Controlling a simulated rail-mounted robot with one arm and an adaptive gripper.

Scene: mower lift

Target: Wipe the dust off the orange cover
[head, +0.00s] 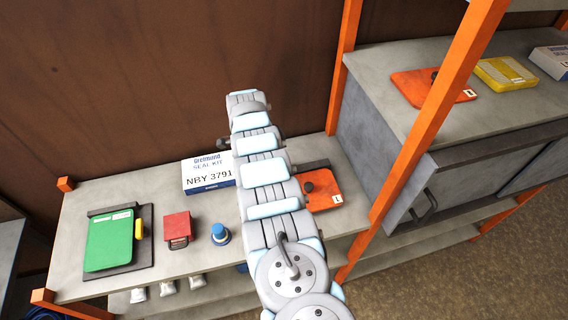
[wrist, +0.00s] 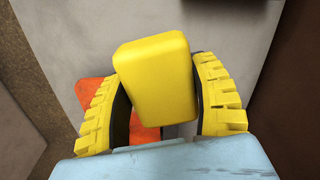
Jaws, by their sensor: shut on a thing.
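My gripper (wrist: 158,98) shows in the wrist view with its two yellow ribbed fingers shut on a yellow block (wrist: 152,70), which looks like a sponge. An orange cover (wrist: 92,92) lies below and behind the block in the wrist view, largely hidden by the block and fingers. In the head view, an orange cover marked L (head: 322,188) lies on the lower bench, its left part hidden by my arm. Another orange cover (head: 428,88) with a label lies on the upper shelf. I cannot tell dust on either. My gripper is hidden in the head view.
A white seal kit box (head: 208,174), a green board (head: 108,240), a red block (head: 177,227) and a blue round item (head: 221,235) stand on the bench. Orange posts (head: 440,110) rise beside the upper shelf, which also holds a yellow case (head: 505,73).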

